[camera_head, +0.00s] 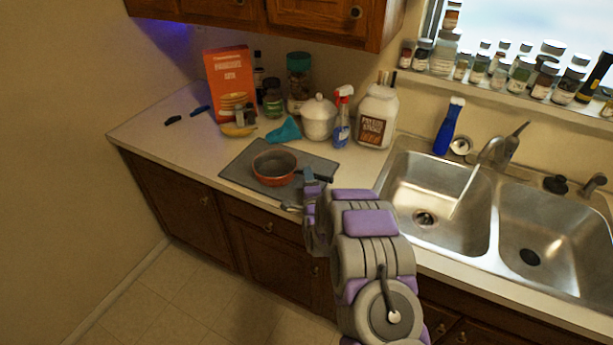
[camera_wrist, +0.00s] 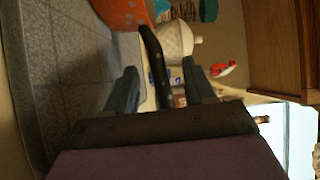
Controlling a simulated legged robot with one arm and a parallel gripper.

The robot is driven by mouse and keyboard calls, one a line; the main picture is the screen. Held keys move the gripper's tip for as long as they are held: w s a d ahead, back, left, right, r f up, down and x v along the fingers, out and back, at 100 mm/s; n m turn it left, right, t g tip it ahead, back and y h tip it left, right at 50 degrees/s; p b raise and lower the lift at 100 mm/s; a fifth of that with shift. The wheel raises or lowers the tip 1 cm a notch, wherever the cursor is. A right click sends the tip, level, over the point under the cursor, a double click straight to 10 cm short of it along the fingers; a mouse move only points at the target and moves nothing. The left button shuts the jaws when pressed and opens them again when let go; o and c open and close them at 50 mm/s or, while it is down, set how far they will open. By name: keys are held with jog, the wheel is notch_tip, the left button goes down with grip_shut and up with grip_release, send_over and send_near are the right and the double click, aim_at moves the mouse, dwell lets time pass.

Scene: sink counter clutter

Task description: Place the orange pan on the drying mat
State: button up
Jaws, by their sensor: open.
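The orange pan (camera_head: 273,176) sits upright on the dark grey drying mat (camera_head: 238,172) on the counter left of the sink. Its black handle (camera_head: 322,178) points right toward my gripper (camera_head: 309,180). In the wrist view, part of the orange pan (camera_wrist: 122,14) shows at the top, and its handle (camera_wrist: 153,58) runs down between the two fingers of my gripper (camera_wrist: 158,75). The fingers are open, with visible gaps on both sides of the handle. The grey tiled-looking mat (camera_wrist: 75,70) fills the left of the wrist view.
Behind the mat stand a white lidded pot (camera_head: 319,120), a spray bottle (camera_head: 342,120), a large white jar (camera_head: 377,118) and a teal cloth-like item (camera_head: 284,132). An orange box (camera_head: 230,82) is at the back left. The double sink (camera_head: 493,230) lies right. The counter's left end is mostly clear.

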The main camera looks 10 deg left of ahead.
jog(key=p+v, duration=0.1)
jog(key=v, duration=0.8)
jog(key=shift+s+d, duration=0.1)
jog(key=shift+s, duration=0.25)
jog(key=shift+w+r+g, duration=0.15)
jog(key=shift+r+g, duration=0.15)
jog(key=shift+r, duration=0.1)
jog(key=s+d+r+n+g+h, duration=0.1)
jog(key=s+d+r+n+g, duration=0.4)
jog(key=s, duration=0.3)
jog(key=s+d+r+n+g+h, duration=0.1)
jog(key=s+d+r+n+g, duration=0.4)
jog(key=s+r, duration=0.15)
jog(key=s+d+r+n+g+h, duration=0.1)
jog(key=s+d+r+g, duration=0.1)
jog(key=s, duration=0.9)
jog(key=s+d+r+n+g, duration=0.2)
jog(key=s+d, duration=0.3)
jog(key=s, duration=0.6)
jog(key=s+d+r+n+g+h, duration=0.1)
jog(key=s+d+r+g, duration=0.2)
jog(key=s, duration=0.9)
jog(key=shift+d+r+n+g+h, duration=0.3)
jog(key=shift+d+r+n+g, duration=0.1)
jog(key=shift+g, duration=0.4)
jog(key=shift+f, duration=0.1)
